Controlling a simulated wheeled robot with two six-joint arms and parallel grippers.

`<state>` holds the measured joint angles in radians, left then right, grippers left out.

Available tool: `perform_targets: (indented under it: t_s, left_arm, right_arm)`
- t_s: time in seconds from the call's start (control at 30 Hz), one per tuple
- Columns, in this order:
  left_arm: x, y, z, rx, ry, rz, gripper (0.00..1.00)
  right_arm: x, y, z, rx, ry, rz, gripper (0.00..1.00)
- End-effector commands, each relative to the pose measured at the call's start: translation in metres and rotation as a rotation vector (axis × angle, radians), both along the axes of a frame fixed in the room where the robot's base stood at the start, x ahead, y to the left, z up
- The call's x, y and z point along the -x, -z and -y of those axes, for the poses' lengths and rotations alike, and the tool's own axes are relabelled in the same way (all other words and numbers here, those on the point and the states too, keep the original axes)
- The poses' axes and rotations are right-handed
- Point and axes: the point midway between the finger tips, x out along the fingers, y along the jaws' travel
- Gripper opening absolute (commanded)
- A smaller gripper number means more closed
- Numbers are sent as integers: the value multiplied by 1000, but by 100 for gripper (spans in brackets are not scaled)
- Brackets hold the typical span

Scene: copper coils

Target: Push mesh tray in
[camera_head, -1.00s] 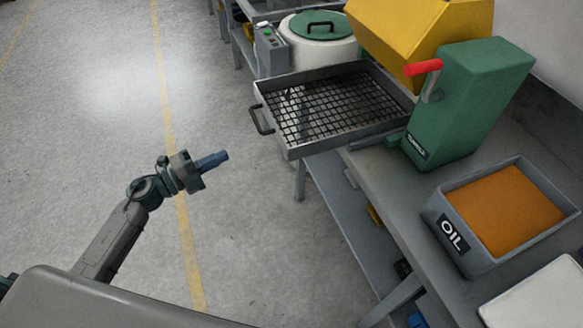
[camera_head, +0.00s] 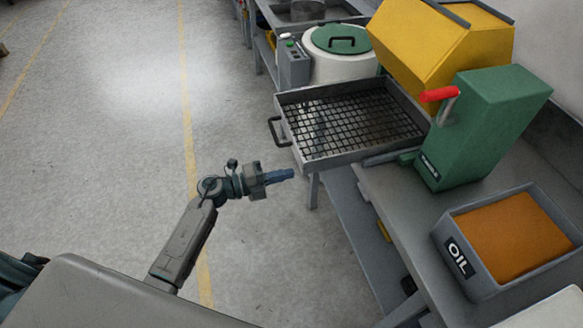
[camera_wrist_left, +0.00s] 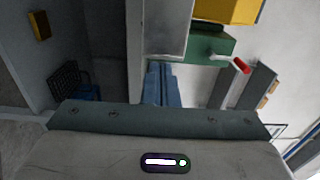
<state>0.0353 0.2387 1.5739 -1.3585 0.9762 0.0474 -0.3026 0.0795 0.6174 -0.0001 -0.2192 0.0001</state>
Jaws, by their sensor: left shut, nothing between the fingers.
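The mesh tray (camera_head: 291,100) is a grey metal drawer with a black grid floor and a dark handle (camera_head: 275,131) on its left end. It sticks out to the left from the workbench, beside the yellow and green machine. My left gripper (camera_head: 292,173) is shut and empty, just below the tray's near left corner in the head view, and looks apart from it. In the left wrist view its blue fingers (camera_wrist_left: 161,85) are together, with a grey panel above them that may be the tray. My right gripper is not in view.
The green machine (camera_head: 484,125) with a red lever (camera_head: 438,95) stands right of the tray. A white drum (camera_head: 340,65) with a green lid is behind. Floor at left is clear.

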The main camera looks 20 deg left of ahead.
Motion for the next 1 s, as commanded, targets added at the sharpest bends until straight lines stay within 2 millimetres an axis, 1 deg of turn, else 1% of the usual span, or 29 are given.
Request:
perform_targets:
  t_s: [0.03, 0.2, 0.57, 0.67, 0.77, 1.0]
  left_arm:
    - [-4, -4, 6, 4, 1, 1, 0]
    - [-11, -2, 17, 1, 1, 1, 0]
    - [-13, 0, 19, -1, 0, 1, 0]
    - [-16, 0, 23, 1, 0, 2, 0]
    - [-25, -1, 37, 4, -1, 3, 0]
    - [-65, -1, 96, 6, -1, 3, 0]
  right_arm:
    - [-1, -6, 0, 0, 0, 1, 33]
    - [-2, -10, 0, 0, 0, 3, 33]
    - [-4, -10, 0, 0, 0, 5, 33]
    - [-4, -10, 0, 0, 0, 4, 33]
    - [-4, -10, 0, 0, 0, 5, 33]
    - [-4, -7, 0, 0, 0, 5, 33]
